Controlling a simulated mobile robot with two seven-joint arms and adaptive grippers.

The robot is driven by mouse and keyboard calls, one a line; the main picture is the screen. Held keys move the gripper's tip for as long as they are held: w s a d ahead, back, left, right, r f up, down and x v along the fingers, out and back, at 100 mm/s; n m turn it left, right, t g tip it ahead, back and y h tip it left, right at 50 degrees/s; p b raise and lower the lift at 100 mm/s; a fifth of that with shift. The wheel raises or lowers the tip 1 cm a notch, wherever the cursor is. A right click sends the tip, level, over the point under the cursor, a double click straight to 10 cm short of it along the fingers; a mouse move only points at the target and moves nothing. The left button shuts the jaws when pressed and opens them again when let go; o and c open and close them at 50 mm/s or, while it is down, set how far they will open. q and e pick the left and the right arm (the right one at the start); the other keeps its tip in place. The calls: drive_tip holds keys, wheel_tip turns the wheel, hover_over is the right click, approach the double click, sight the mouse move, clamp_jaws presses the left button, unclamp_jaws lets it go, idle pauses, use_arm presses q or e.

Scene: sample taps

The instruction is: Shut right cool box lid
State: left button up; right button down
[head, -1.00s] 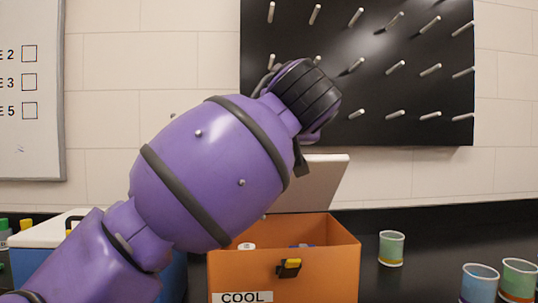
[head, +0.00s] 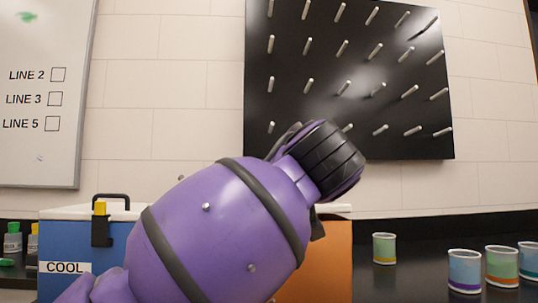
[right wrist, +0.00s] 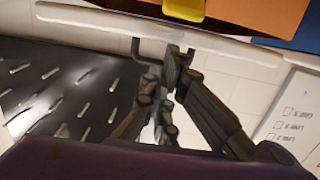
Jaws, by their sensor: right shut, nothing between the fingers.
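The orange cool box (head: 335,250) stands on the counter, mostly hidden behind my purple right arm in the head view. Its pale lid (head: 338,211) shows as a thin flat strip along the box's top. In the right wrist view, which is upside down, the lid (right wrist: 90,22) lies along the orange box (right wrist: 255,12), near a yellow latch (right wrist: 183,8), and appears to be down. My right gripper (right wrist: 170,72) is shut and empty, close to the lid's dark handle (right wrist: 137,48); contact is unclear. In the head view the arm hides the fingers. My left gripper is not in view.
A blue box labelled COOL (head: 75,245), with a white lid and black handle, stands to the left. Several cups, one of them green (head: 384,248), stand on the counter at right. A black pegboard (head: 345,80) and a whiteboard (head: 45,100) are on the wall.

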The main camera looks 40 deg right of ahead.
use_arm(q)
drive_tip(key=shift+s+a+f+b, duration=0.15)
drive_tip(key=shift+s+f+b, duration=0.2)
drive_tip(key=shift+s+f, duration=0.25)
use_arm(e)
drive_tip(key=shift+s+f, duration=0.15)
drive_tip(key=shift+f, duration=0.55)
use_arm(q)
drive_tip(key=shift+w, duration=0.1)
use_arm(e)
drive_tip(key=v, duration=0.7)
drive_tip(key=shift+s+a, duration=0.2)
drive_tip(key=shift+a, duration=0.05)
